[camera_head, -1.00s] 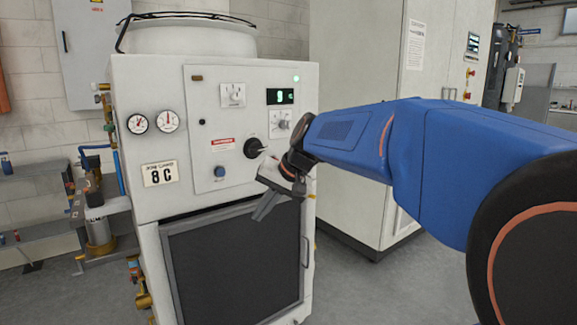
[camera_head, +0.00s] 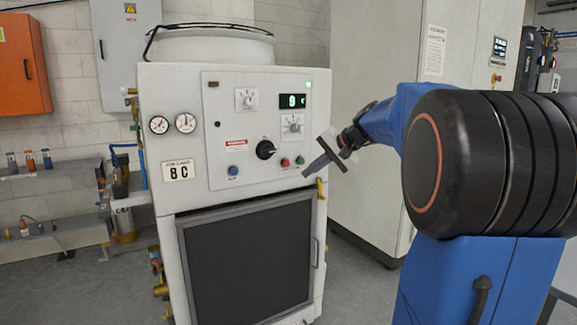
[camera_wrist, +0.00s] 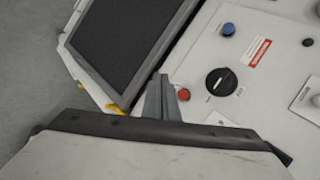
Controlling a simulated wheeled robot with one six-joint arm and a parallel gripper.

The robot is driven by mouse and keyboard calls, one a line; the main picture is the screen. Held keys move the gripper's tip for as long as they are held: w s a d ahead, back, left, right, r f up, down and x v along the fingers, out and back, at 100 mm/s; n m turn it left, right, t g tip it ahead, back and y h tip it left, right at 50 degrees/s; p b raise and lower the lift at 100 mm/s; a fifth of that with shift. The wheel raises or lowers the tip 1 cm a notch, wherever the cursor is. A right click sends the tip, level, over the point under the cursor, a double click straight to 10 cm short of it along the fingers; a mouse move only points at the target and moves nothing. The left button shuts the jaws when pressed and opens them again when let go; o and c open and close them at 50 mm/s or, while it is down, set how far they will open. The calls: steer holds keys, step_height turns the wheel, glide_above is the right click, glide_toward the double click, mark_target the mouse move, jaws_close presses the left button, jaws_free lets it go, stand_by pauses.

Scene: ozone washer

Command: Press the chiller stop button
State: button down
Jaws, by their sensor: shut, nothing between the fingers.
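The chiller (camera_head: 160,100) is a white cabinet with a control panel. I cannot read the button labels. My gripper (camera_head: 308,173) is shut and empty, just right of and below the red button in the head view. In the wrist view the gripper's tip (camera_wrist: 162,82) lies beside the red button (camera_wrist: 184,94); whether they touch cannot be told. The black knob (camera_wrist: 221,82) also shows there.
A blue button (camera_head: 233,171) is at the panel's lower left, below a red-and-white label. A yellow valve handle (camera_head: 320,188) sticks out at the chiller's right edge, close below my gripper. A tall white cabinet (camera_head: 375,150) stands behind my arm at right.

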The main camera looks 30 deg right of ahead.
steer(key=shift+w, duration=0.15)
steer(key=w, duration=0.8)
steer(key=shift+w+a, duration=0.15)
steer(key=shift+w, duration=0.1)
steer(key=shift+w, duration=0.15)
stand_by(1.9)
steer(key=shift+w, duration=0.3)
steer(key=shift+w, duration=0.4)
stand_by(0.9)
steer(key=shift+s, duration=0.85)
steer(key=shift+s, duration=2.5)
